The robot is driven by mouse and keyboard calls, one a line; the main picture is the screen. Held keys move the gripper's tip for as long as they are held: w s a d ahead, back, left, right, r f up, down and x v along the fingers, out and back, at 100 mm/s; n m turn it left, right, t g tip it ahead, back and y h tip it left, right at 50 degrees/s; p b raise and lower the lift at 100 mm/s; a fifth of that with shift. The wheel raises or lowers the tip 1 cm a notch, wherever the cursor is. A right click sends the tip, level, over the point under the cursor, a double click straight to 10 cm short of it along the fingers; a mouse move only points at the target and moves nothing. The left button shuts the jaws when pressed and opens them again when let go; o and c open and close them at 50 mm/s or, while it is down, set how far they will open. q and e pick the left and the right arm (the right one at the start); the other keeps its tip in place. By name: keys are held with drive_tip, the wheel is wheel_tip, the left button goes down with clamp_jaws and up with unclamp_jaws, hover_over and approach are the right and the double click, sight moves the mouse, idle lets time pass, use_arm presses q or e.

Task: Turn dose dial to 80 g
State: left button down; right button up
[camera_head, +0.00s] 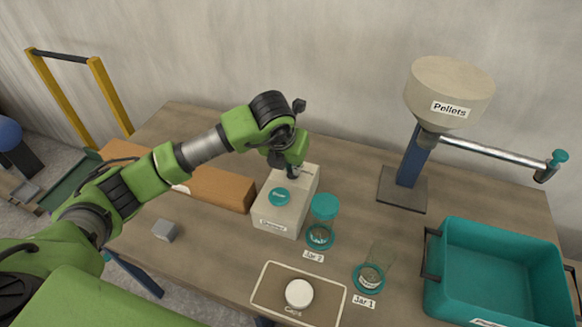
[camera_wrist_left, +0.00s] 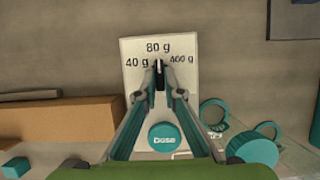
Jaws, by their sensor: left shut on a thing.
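The cream dispenser box (camera_head: 298,210) stands on the table with a teal Dose button (camera_head: 279,197) on its top. In the left wrist view its top face (camera_wrist_left: 133,50) shows the marks 40 g at left, 80 g at top and a third, blurred one at right. The dark dose dial (camera_wrist_left: 159,71) sits below the 80 g mark and looks roughly in line with it. My left gripper (camera_wrist_left: 159,85) is shut on the dial from above, with the Dose button (camera_wrist_left: 164,137) below its fingers. In the head view the gripper hides the dial. My right gripper is not in view.
Jar 2 (camera_head: 320,236) stands right of the dispenser and Jar 1 (camera_head: 370,276) nearer the front. A caps tray (camera_head: 262,292) holds a white cap. A pellet hopper (camera_head: 448,90) and a teal crate (camera_head: 495,227) are at right. An orange-brown box (camera_head: 215,187) lies left.

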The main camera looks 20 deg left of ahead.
use_arm(q)
drive_tip(key=shift+r, duration=0.1)
idle(0.3)
drive_tip(key=c, duration=2.2)
unclamp_jaws()
drive_tip(key=shift+o, duration=0.2)
drive_tip(key=v, duration=1.2)
drive_tip(key=shift+s, duration=0.1)
